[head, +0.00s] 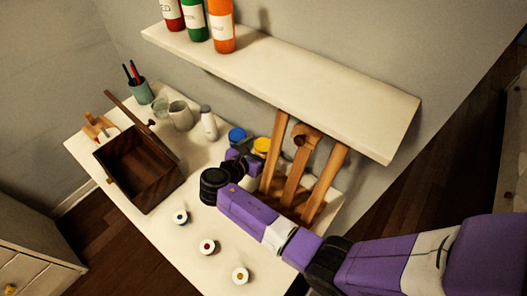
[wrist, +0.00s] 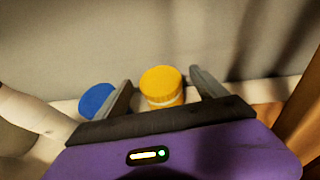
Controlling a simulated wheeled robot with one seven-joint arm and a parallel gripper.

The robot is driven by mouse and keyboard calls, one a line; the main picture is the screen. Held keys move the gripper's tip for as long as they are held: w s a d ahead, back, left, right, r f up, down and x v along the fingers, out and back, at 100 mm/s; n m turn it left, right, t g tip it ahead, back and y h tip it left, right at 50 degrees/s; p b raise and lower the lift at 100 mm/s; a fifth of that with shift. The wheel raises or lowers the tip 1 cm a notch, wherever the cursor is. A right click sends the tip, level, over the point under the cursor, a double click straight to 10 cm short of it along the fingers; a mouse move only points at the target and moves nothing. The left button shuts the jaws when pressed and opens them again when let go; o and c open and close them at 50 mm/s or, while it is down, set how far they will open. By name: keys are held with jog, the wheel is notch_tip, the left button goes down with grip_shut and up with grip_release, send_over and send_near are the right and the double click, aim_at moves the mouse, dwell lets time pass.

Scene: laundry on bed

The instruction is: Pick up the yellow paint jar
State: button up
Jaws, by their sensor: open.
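The yellow paint jar (head: 262,146) stands on the white table at the back, by the wall, just beyond the end of my purple arm. In the wrist view the yellow jar (wrist: 162,86) shows its yellow lid and a pale band below it. It lies between the two grey fingers of my open gripper (wrist: 160,90), with a gap on each side. The lower part of the jar is hidden behind the gripper's body. I cannot tell whether either finger touches the jar.
A blue-lidded jar (wrist: 97,100) stands close outside the left finger. A wooden rack (head: 296,170) is right of the jar. A white shelf (head: 290,80) with bottles hangs above. A white bottle (head: 208,123) and wooden box (head: 172,163) stand left; small white pots (head: 207,246) stand in front.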

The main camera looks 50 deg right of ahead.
jog(key=shift+d+f, duration=0.1)
jog(key=shift+d, duration=0.25)
jog(key=shift+w+a, duration=0.15)
jog(key=shift+a, duration=0.1)
jog(key=shift+d, duration=0.2)
jog(key=c, duration=1.6)
jog(key=shift+a, duration=0.15)
grip_shut()
